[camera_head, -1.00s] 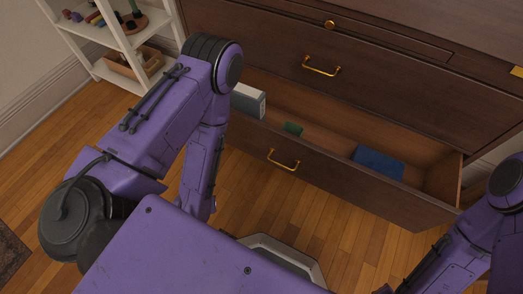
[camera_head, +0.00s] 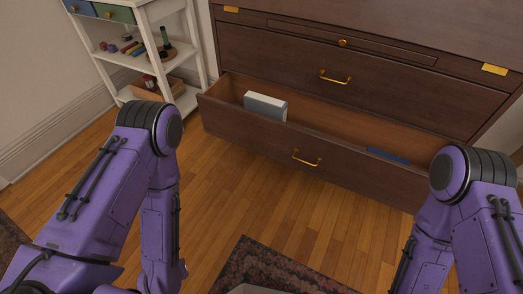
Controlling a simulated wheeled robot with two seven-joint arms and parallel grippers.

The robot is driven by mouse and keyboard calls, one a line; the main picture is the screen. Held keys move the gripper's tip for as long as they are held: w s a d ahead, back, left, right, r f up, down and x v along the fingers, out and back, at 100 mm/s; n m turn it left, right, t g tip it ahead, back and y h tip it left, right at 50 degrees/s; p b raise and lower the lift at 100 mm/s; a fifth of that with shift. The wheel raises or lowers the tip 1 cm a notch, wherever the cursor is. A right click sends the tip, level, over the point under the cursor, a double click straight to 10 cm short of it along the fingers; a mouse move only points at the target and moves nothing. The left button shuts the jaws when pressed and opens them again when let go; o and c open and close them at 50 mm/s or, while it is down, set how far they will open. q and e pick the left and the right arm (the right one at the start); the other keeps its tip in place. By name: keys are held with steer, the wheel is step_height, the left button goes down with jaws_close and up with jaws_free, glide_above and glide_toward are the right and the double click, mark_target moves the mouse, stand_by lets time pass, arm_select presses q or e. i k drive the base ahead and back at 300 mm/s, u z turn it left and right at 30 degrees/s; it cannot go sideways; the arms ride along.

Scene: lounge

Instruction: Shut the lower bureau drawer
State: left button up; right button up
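The lower bureau drawer (camera_head: 257,146) is pulled out from the dark wooden bureau (camera_head: 290,60). Its front carries a brass handle (camera_head: 306,159). Inside stands a grey-and-white box-like item (camera_head: 266,106) at the left, and a flat blue item (camera_head: 388,155) lies toward the right. The drawer above it is shut, with its own brass handle (camera_head: 335,78). My left and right arms show at either side in front of the bureau, but both grippers are outside the view. The drawer's right end is partly hidden behind my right arm.
A white shelf unit (camera_head: 188,45) with small colourful items and a wooden crate (camera_head: 160,88) stands left of the bureau. A dark patterned rug (camera_head: 270,272) lies on the floor in front. Bare wooden floor (camera_head: 235,190) lies between rug and drawer.

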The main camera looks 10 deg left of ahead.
mark_target(338, 156)
steer(key=u, duration=0.15)
steer(key=i, duration=0.95)
steer(key=z, duration=0.15)
steer(key=k, duration=1)
steer(key=u, duration=0.55)
steer(key=i, duration=1.05)
steer(key=z, duration=2.25)
